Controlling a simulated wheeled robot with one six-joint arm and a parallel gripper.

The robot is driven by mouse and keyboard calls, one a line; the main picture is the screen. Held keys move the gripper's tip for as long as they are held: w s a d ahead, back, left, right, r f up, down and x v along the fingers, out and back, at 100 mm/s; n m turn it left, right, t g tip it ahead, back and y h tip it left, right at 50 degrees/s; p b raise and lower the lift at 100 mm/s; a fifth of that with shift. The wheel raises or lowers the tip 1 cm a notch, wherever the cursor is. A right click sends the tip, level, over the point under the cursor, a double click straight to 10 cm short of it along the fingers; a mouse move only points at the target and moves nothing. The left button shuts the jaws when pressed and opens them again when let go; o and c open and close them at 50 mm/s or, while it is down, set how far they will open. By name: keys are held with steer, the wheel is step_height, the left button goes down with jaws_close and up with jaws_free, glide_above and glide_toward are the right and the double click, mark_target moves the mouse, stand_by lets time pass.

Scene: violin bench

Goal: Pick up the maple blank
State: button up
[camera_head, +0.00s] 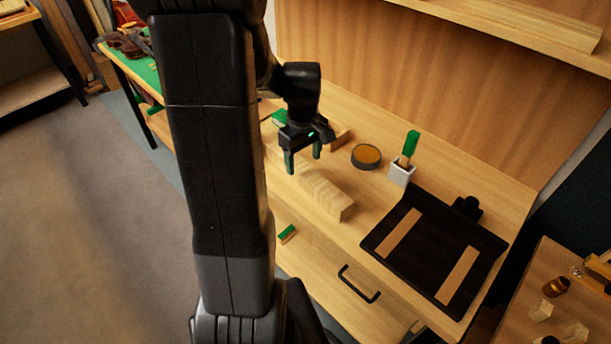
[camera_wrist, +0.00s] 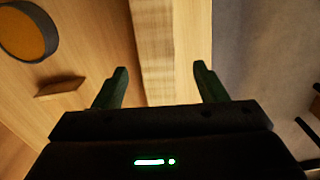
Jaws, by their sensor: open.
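The maple blank (camera_head: 325,194) is a pale, long wooden block lying near the front edge of the bench. In the wrist view the blank (camera_wrist: 165,45) runs from the top edge down to between my fingers, one finger on either side. My gripper (camera_head: 303,161) is open, with green fingers pointing down at the far left end of the blank. It also shows in the wrist view (camera_wrist: 160,84), with a gap between each finger and the wood. I cannot tell how far the fingertips are above the bench.
A round tin (camera_head: 366,156) and a white cup (camera_head: 402,174) holding a green-handled tool stand behind the blank. A dark mat (camera_head: 430,262) with two wooden strips lies to the right. A small wooden piece (camera_head: 340,138) lies just behind my gripper. A drawer handle (camera_head: 358,283) projects below the bench edge.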

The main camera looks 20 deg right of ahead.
mark_target(306, 170)
steer(key=shift+s+d+f+p, duration=0.1)
steer(key=shift+f+p, duration=0.05)
steer(key=shift+f, duration=1.15)
steer(key=shift+d+f+p, duration=0.1)
steer(key=shift+f+p, duration=0.05)
steer(key=shift+f, duration=1.15)
steer(key=c, duration=1.4)
steer(key=shift+o, duration=0.2)
steer(key=shift+r, duration=0.1)
